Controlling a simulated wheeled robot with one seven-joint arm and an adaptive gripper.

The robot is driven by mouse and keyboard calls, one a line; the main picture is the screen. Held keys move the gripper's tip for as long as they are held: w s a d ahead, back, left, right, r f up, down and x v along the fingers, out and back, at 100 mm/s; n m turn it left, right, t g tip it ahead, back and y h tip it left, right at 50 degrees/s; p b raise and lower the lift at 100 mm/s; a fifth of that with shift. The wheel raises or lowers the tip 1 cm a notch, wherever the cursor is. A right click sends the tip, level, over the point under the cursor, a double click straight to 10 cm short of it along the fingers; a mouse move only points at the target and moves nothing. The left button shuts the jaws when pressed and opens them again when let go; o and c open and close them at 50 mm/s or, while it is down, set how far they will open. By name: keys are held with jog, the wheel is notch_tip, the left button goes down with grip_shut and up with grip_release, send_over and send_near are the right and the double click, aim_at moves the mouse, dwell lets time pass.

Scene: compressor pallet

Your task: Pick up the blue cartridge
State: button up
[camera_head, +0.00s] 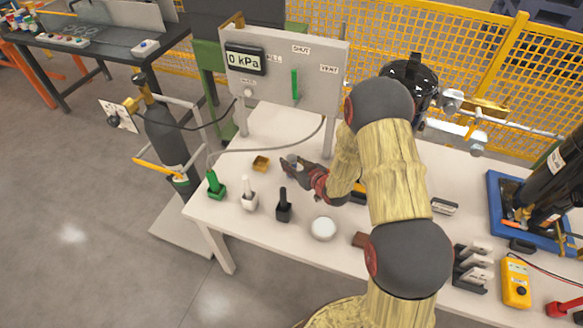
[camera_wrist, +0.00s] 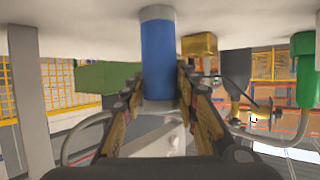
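The blue cartridge (camera_wrist: 157,58) stands upright on the white table, between the fingers of my gripper (camera_wrist: 160,78) in the wrist view, which is upside down. It has a pale band at each end. The fingers are spread along both sides of it, with only a narrow gap at the tips; contact is not clear. In the head view my gripper (camera_head: 289,164) is low over the table, and the cartridge is mostly hidden by the fingers.
Green (camera_head: 215,186), white (camera_head: 248,194) and black (camera_head: 283,206) bottle-like items stand along the front edge. A round white lid (camera_head: 323,229) lies nearby. The gauge panel (camera_head: 285,72) rises behind.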

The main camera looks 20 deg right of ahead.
jog(key=c, duration=0.6)
grip_shut()
jog(key=shift+r, duration=0.1)
